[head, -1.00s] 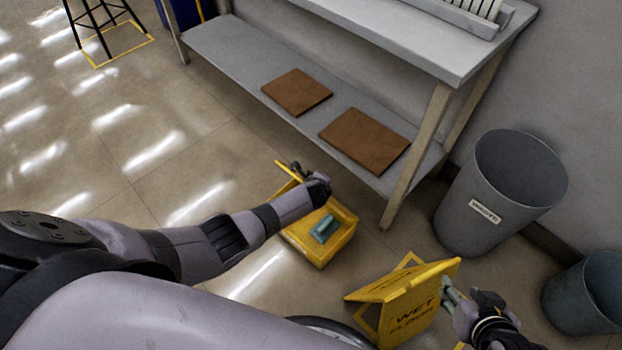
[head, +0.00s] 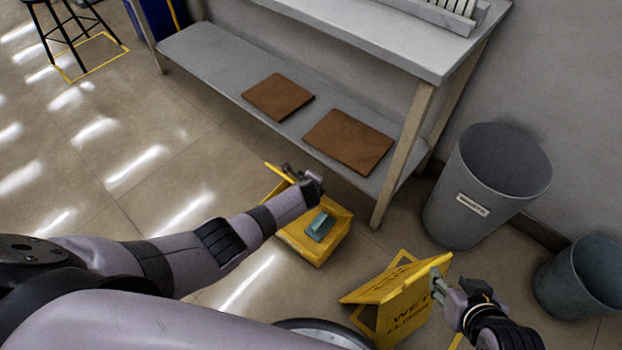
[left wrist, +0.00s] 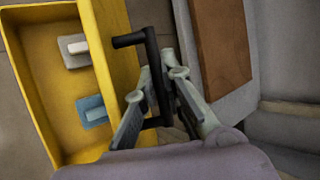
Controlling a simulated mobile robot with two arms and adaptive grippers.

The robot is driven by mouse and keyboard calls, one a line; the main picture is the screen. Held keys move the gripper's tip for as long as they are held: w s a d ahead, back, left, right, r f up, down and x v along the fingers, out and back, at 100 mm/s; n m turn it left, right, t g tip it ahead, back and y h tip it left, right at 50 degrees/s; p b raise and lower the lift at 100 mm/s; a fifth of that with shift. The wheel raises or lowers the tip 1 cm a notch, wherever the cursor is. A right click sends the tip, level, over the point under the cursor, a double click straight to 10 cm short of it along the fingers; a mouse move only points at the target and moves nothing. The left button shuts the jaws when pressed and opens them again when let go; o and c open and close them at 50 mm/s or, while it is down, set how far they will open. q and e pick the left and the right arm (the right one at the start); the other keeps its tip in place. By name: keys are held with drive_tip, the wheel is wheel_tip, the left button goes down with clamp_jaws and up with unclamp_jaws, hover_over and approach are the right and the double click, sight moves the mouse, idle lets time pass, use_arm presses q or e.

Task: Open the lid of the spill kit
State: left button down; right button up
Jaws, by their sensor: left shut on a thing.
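The spill kit is a yellow box (head: 302,243) on the floor, below the front edge of the bench. Its lid (head: 277,172) stands raised at the far left side. Inside lies a blue-grey item (head: 320,226). The left wrist view shows the open box (left wrist: 40,110) with a white-and-grey item (left wrist: 73,50) and a blue item (left wrist: 93,110). My left gripper (left wrist: 157,78) is shut on the black handle (left wrist: 152,50) on the lid; its fingers partly hide the handle. My right gripper (head: 446,290) is beside the yellow wet-floor sign; its jaw opening is unclear.
The wet-floor sign (head: 395,305) stands right of the kit. A bench (head: 225,75) with brown boards (head: 348,140) on its lower shelf is behind. A grey bin (head: 470,215) and another bin (head: 575,290) stand at right.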

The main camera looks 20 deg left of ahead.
use_arm(q)
drive_tip(key=shift+w+d+r, duration=0.1)
idle(0.3)
drive_tip(key=c, duration=2)
unclamp_jaws()
drive_tip(key=shift+o, duration=0.2)
